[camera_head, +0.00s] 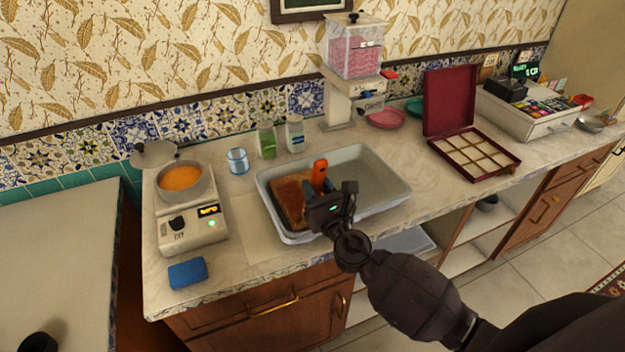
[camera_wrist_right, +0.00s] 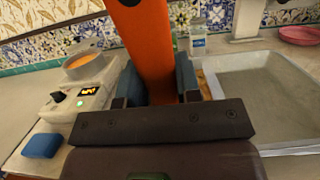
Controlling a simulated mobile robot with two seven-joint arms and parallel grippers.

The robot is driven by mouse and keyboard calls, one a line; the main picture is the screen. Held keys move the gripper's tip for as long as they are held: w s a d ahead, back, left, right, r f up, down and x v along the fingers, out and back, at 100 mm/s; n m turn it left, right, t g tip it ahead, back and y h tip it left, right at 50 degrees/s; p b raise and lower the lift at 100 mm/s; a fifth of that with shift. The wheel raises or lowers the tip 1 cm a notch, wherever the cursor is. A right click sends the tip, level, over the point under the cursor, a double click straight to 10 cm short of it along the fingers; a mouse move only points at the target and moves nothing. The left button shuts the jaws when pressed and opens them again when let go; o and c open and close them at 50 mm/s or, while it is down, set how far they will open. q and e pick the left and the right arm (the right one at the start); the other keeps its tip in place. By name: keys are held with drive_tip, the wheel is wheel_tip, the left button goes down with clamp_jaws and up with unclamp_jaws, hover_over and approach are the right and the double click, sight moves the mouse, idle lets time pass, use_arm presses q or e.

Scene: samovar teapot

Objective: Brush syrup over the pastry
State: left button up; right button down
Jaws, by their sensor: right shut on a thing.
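My right gripper (camera_head: 328,204) is shut on an orange-handled brush (camera_head: 319,174), held over the tray. The orange handle (camera_wrist_right: 145,45) also shows upright between the jaws in the right wrist view. The brush's lower end is hidden behind the gripper. The brown pastry (camera_head: 290,201) lies in the left part of a grey tray (camera_head: 388,190); the gripper hides its right side. A pot of orange syrup (camera_head: 181,178) sits on a white heater at the left. It also shows in the right wrist view (camera_wrist_right: 92,62). My left gripper is not in view.
A blue sponge (camera_head: 187,274) lies at the counter's front left. A blue glass (camera_head: 237,161) and two jars (camera_head: 267,140) stand behind the tray. An open maroon box (camera_head: 474,150) stands to the right. The tray's right part is empty.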

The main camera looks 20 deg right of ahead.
drive_tip(key=shift+s, duration=0.45)
drive_tip(key=f+b+x, duration=0.1)
drive_tip(key=x, duration=0.6)
drive_tip(key=shift+w+f, duration=0.3)
drive_tip(key=shift+w, duration=0.05)
drive_tip(key=shift+w+d+f+b+x, duration=0.3)
drive_tip(key=shift+f+b+x, duration=1.15)
drive_tip(key=shift+x, duration=3.4)
drive_tip(key=shift+s+d+r+p, duration=0.55)
drive_tip(key=shift+s+d+p, duration=1.25)
drive_tip(key=shift+s, duration=6.85)
drive_tip(key=f+b+x, duration=0.1)
drive_tip(key=x, duration=0.6)
drive_tip(key=shift+w+f, duration=0.15)
drive_tip(key=shift+w, duration=0.15)
